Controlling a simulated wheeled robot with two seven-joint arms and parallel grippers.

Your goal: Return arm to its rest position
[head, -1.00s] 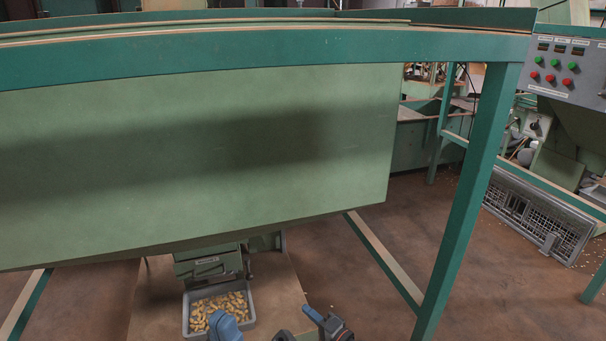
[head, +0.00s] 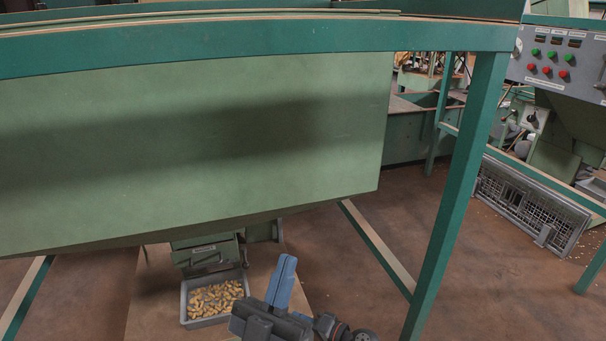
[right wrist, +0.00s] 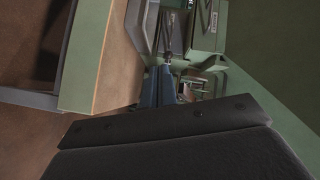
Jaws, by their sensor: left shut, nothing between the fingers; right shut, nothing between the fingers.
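A grey tray (head: 208,322) of nuts sits under the outlet of a large green hopper (head: 200,150). A green frame leg (head: 455,200) stands to the right. A control panel (head: 555,65) and a metal grate (head: 530,205) are farther right. Open brown floor lies between.

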